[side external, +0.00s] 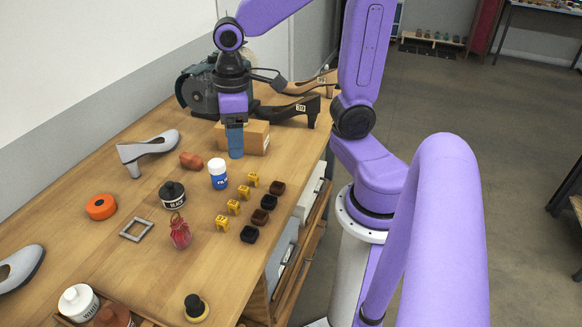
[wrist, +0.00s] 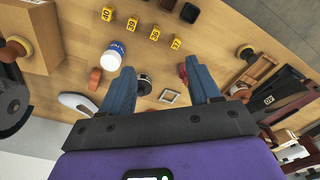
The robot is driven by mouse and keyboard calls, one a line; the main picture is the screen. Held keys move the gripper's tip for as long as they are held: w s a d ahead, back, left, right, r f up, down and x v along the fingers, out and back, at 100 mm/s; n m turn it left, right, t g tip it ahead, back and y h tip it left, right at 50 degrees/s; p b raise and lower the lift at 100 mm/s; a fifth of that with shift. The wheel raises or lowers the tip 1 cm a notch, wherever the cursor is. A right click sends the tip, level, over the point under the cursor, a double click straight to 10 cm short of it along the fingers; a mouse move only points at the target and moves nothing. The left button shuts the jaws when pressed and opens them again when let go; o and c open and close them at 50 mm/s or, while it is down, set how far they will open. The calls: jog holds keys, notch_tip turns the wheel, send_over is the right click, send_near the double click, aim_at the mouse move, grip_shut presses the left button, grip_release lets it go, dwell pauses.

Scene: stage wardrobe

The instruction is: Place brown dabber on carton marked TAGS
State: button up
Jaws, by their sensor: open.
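A brown carton (side external: 257,137) stands behind my gripper in the side view, with a small unreadable label on its face. It also shows at the left of the wrist view (wrist: 42,50). A dabber with a yellowish pad and brownish knob (wrist: 17,47) shows against that carton; I cannot tell whether it rests on it, and the side view hides it. A dark-knobbed dabber with a yellow pad (side external: 195,307) stands at the table's front; it also shows in the wrist view (wrist: 245,52). My gripper (side external: 235,155) points down before the carton, open with nothing between its fingers.
Yellow number blocks (side external: 233,207) line the right side. Shoes (side external: 285,108) and a dark machine (side external: 197,88) are behind. Bare table lies at front centre.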

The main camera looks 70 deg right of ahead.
jog(key=s+a+f+n, duration=0.2)
jog(key=s+n, duration=0.3)
jog(key=s, duration=0.8)
jog(key=shift+s+a+f+n, duration=0.15)
jog(key=shift+s+a+n, duration=0.15)
jog(key=shift+a, duration=0.25)
